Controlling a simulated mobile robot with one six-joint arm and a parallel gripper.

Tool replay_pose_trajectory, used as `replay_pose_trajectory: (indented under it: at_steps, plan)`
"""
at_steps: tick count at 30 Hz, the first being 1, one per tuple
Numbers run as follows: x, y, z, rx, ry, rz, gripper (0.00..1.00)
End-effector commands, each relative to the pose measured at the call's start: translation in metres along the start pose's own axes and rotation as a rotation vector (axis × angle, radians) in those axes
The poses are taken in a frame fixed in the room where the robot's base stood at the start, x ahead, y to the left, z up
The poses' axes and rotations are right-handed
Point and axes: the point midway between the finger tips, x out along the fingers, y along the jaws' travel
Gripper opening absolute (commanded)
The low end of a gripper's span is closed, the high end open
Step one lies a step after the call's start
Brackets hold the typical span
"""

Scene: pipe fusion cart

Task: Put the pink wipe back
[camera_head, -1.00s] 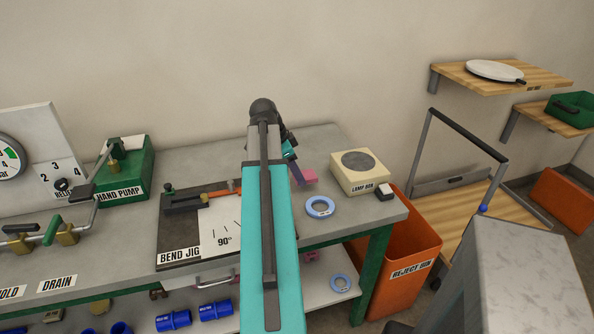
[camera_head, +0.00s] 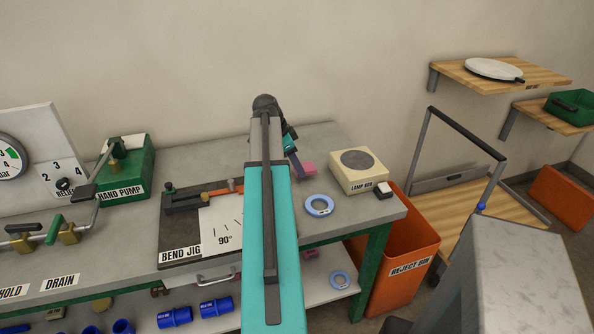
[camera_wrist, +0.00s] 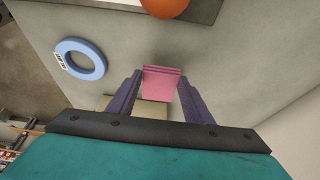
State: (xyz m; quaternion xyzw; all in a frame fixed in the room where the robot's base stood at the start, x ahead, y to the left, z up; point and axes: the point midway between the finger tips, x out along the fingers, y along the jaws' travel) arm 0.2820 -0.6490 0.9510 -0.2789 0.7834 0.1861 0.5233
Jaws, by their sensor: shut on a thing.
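The pink wipe (camera_head: 308,167) shows as a small pink block above the back of the bench, left of the lamp box. In the wrist view the wipe (camera_wrist: 161,82) sits between the two purple fingertips of my gripper (camera_wrist: 160,88). My gripper is shut on it. In the head view my gripper (camera_head: 299,167) is partly hidden behind my own arm, and the wipe's far side is hidden. I cannot tell whether the wipe touches the bench top.
A blue tape ring (camera_head: 319,206) lies on the bench (camera_head: 335,237) in front of the wipe. The lamp box (camera_head: 342,184) stands to the right, the bend jig (camera_head: 180,228) to the left. An orange reject bin (camera_head: 390,290) stands beyond the bench's right end.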

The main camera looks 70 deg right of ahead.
Motion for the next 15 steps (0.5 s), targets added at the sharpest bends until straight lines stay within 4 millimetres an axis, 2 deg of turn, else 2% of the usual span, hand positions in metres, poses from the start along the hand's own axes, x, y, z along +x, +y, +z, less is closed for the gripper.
replay_pose_trajectory:
  at_steps: [9,15]
  plan:
    - [0.022,0.001,0.01,-0.001,0.0,0.001,0.28]
    - [0.028,0.0,0.013,-0.001,0.0,-0.001,0.28]
